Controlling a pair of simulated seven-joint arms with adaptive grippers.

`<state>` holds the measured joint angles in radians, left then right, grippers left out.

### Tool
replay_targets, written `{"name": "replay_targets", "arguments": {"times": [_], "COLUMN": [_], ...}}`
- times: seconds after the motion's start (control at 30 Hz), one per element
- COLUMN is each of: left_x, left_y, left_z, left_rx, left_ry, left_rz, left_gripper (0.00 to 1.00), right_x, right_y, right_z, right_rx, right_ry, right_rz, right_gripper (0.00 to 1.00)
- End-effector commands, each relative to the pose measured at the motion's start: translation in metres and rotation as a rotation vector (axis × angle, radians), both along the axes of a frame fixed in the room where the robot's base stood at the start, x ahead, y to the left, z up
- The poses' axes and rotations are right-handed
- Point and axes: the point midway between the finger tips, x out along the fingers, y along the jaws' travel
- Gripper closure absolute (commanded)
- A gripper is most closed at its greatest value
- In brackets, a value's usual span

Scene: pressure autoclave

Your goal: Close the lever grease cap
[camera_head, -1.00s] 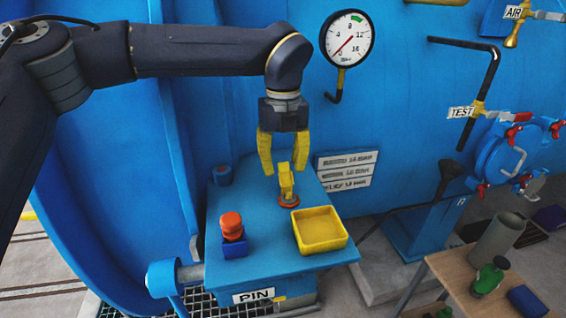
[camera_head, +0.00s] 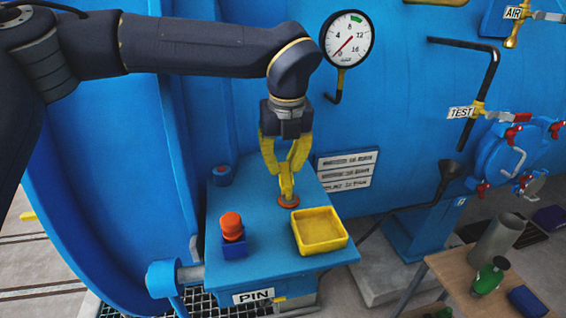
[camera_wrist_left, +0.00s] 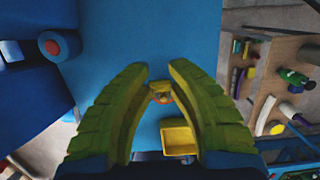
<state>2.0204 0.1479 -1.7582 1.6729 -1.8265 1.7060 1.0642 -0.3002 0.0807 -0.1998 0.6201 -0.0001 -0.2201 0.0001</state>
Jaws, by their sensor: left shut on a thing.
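The lever grease cap is a small yellow lever piece (camera_head: 287,187) on a round orange-red base (camera_head: 288,202), standing on the blue table (camera_head: 265,240). My left gripper (camera_head: 285,173) points down from above, with its yellow fingers drawn together on the top of the lever piece. The fingers hide part of it, so I cannot tell the lever's exact angle. My right gripper is not in view.
A yellow tray (camera_head: 320,246) stands right of the cap, close by. A blue block with an orange-red knob (camera_head: 232,226) stands to the front left. The blue vessel wall with a gauge (camera_head: 347,38) rises behind.

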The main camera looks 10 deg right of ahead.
Motion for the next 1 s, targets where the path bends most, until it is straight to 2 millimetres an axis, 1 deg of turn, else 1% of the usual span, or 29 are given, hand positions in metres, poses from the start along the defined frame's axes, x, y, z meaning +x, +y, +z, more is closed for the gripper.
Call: {"name": "replay_targets", "arguments": {"times": [0.3,0.5,0.73,1.0], "left_x": [-0.012,-0.017,-0.02,-0.021], "left_y": [-0.001,-0.001,-0.002,-0.002], "left_z": [0.005,0.007,0.008,0.009], "left_rx": [0.03,0.042,0.049,0.051], "left_ry": [-0.235,-0.348,-0.423,-0.448], "left_rz": [-0.006,-0.003,-0.001,0.001], "left_gripper": [1.0,1.0,1.0,1.0], "right_x": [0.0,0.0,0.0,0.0], "right_y": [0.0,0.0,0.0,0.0], "right_z": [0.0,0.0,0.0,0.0], "right_rx": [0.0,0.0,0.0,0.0], "right_ry": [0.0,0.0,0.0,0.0], "right_rz": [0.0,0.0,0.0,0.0], "right_gripper": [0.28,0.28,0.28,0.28]}}
